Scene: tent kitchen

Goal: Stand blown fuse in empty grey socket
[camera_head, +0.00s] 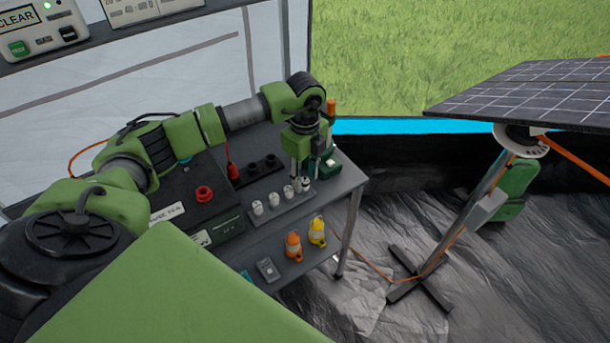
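My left gripper (303,173) points down over the right end of a grey strip (283,208) on the table. Several small white fuse-like pieces stand upright in a row on this strip, among them a left one (258,208), a middle one (273,200) and another (288,191). A further pale piece (306,185) is right at my fingertips; whether they grip it is too small to tell. I cannot tell which piece is the blown fuse. No empty grey socket can be made out; the gripper covers part of the strip's right end. My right gripper is out of view.
A dark strip with black sockets (252,169) and a red-handled item (232,171) lies behind the row. A dark box with a red knob (204,193) stands left. Orange (293,244) and yellow (317,231) lanterns sit on the lower shelf. A green item stands right of my gripper.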

